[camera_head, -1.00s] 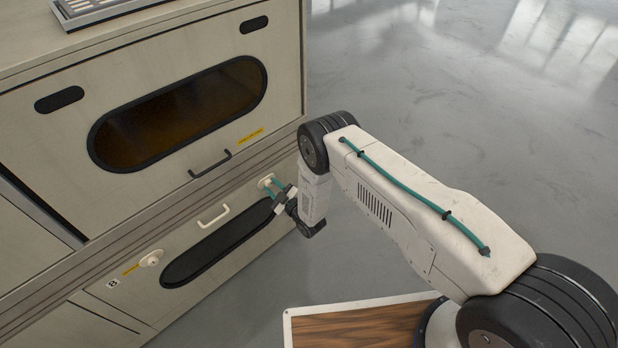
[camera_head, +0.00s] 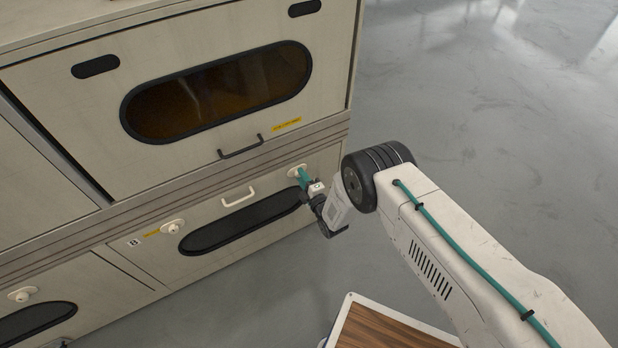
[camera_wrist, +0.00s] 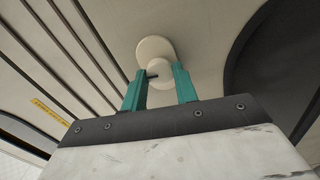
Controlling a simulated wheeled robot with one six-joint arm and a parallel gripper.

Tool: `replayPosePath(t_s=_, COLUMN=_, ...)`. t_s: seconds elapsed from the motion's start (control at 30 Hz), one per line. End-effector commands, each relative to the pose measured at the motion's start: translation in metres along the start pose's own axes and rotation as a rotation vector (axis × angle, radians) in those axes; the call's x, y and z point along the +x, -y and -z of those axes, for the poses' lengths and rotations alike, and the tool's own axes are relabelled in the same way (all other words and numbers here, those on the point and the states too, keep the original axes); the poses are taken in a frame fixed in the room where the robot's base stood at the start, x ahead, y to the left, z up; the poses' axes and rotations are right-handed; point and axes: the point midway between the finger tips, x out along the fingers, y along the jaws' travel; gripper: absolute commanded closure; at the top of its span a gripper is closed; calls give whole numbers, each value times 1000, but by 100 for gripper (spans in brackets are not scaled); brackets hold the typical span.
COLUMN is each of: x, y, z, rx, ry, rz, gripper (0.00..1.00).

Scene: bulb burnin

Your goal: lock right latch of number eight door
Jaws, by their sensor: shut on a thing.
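The number eight door (camera_head: 218,204) is the lower cream panel, with a small number label (camera_head: 133,243) at its left. Its right latch (camera_head: 293,171) is a cream knob on a round plate near the door's upper right corner. The latch shows closer in the wrist view (camera_wrist: 157,49), with a dark mark at its side. My gripper (camera_head: 302,175) is at this latch. In the wrist view, the green fingers of my gripper (camera_wrist: 159,79) stand on both sides of the knob, shut on it. The fingers partly hide the latch in the head view.
The door's left latch (camera_head: 172,227), pale handle (camera_head: 238,197) and dark oval window (camera_head: 235,227) are to the left. A larger door with a brown window (camera_head: 215,92) and dark handle (camera_head: 241,148) is above. Open grey floor (camera_head: 480,130) lies right.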

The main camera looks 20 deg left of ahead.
Motion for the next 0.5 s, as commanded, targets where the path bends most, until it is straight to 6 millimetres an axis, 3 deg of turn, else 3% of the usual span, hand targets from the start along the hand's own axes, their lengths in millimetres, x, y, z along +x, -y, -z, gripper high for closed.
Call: replayPosePath(t_s=0.5, x=-1, y=1, z=3, rx=-152, ry=-10, rz=1, gripper=100)
